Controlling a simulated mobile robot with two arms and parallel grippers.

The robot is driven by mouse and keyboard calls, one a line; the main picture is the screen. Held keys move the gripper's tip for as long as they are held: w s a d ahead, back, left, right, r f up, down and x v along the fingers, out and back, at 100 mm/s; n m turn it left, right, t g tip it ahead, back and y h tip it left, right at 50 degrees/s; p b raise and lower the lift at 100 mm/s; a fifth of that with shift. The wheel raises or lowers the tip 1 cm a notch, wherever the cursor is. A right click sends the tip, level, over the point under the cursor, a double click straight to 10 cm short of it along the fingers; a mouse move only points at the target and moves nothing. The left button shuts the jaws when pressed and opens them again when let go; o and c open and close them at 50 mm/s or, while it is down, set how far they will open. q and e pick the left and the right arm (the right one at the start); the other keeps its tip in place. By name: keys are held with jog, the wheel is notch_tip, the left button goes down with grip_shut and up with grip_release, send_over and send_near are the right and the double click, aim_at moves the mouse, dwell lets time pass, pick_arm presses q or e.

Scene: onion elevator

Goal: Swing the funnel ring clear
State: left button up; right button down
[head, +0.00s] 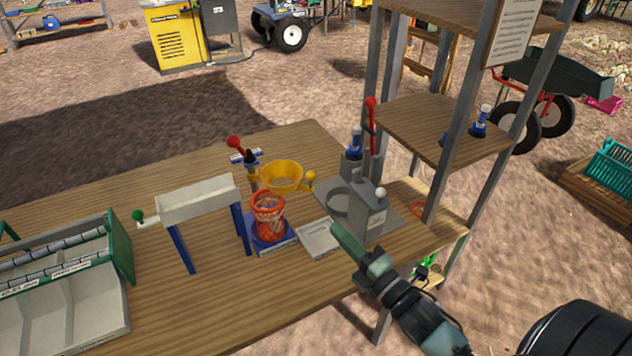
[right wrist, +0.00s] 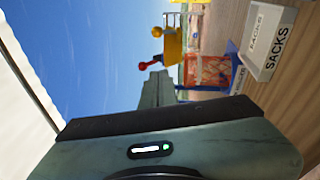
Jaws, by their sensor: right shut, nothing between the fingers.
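The yellow funnel ring (head: 281,187) sits over the red mesh sack (head: 268,216) on its blue stand, with a yellow knob (head: 310,176) on its right side. In the right wrist view the funnel (right wrist: 172,46) shows turned sideways, above the orange-red sack (right wrist: 207,70). My right gripper (head: 343,236) is shut and empty, in front of the grey machine and right of the funnel, apart from the knob. Its fingers also show in the right wrist view (right wrist: 157,88). My left gripper is not in view.
A white SACKS box (head: 318,240) lies between the sack stand and my right gripper. A grey machine (head: 366,217) with a white knob stands at the right. A white trough (head: 197,198) and a divided crate (head: 125,250) are left.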

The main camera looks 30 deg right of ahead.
jog(key=d+p+x, duration=0.2)
jog(key=p+x, duration=0.2)
jog(key=x, duration=0.9)
jog(key=shift+w+d, duration=0.2)
jog(key=shift+d, duration=0.3)
jog(key=w+d+b, duration=0.2)
jog(key=w+d, duration=0.1)
jog(key=shift+w+d+b, duration=0.15)
jog(key=shift+d+b, duration=0.2)
jog(key=shift+d, duration=0.05)
